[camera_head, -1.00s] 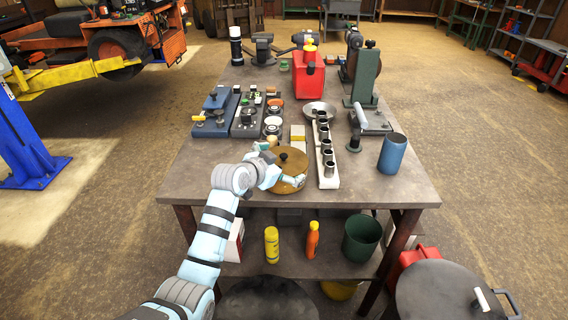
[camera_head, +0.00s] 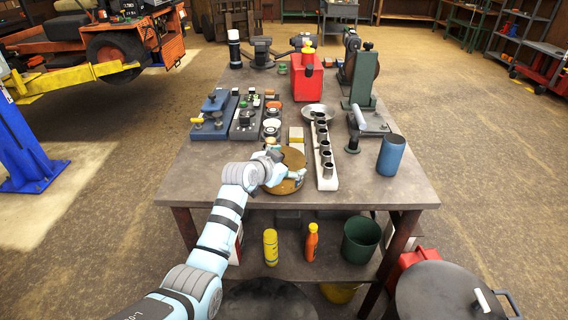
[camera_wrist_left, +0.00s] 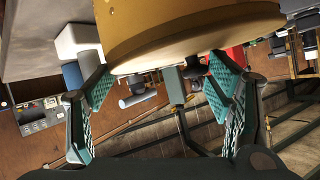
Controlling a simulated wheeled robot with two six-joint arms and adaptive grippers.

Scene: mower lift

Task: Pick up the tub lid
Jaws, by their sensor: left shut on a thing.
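The tub lid (camera_head: 287,187) is a round, golden-brown disc near the front of the workbench, left of the white strip. The hand hides the knob in the head view. I cannot tell whether the lid is raised. My right gripper is not in view.
A white strip with several metal cylinders (camera_head: 327,178) stands close right of the lid. A blue cup (camera_head: 391,155) stands farther right. The bench top (camera_head: 220,185) is clear at the front left.

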